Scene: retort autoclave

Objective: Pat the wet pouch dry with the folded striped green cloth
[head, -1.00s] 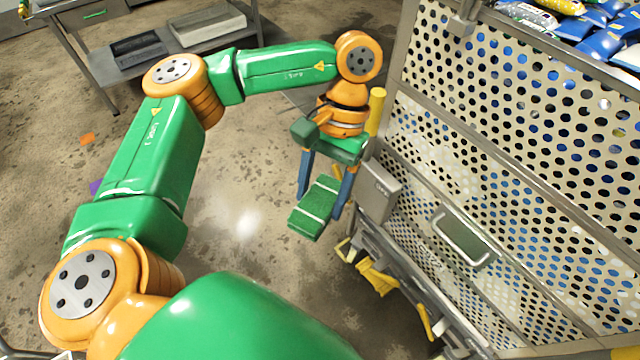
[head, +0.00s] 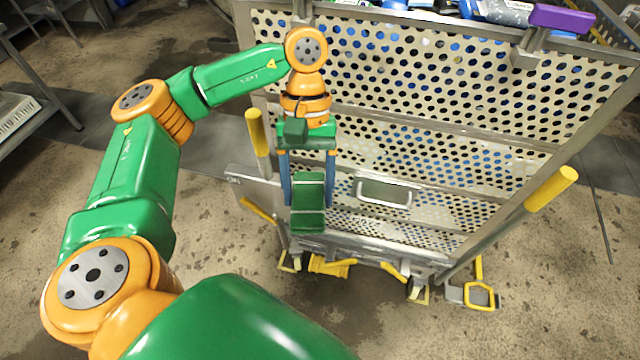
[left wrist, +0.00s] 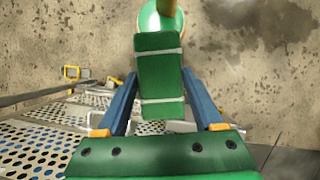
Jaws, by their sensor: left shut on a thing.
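The folded striped green cloth (head: 308,190) hangs between the two blue fingers of my left gripper (head: 309,204), which is shut on it. Two pale stripes cross the cloth. It is in front of the perforated basket's side, held clear of the floor. In the left wrist view the cloth (left wrist: 160,85) stands between the fingers of the left gripper (left wrist: 158,88). Pouches (head: 500,11) in blue and white lie in the basket at the top edge, mostly cut off. I cannot tell which one is wet. My right gripper is not in view.
The perforated metal basket (head: 420,85) stands on a trolley with yellow upright handles (head: 551,189) and yellow pedals (head: 478,296). A purple block (head: 562,18) sits at the basket's top rim. A grey table (head: 25,118) is at the left. The floor in front is clear.

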